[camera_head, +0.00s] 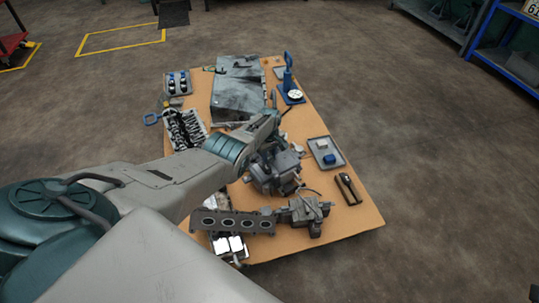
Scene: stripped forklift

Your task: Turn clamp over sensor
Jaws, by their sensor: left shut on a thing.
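A blue fixture (291,88) stands at the far right part of the wooden table. It has an upright blue post or lever and a round white disc (295,94) on its base. I cannot tell for sure which part is the clamp or which is the sensor. My left arm reaches in from the left across the table. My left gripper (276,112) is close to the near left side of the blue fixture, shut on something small. What it holds is too small and too covered to make out. My right gripper is out of view.
The wooden table (350,215) carries a dark grey panel block (238,85), a grey machine part (272,172), a four-hole plate (232,222), and a tray with a blue piece (325,152). A black tool (348,188) lies at the right edge.

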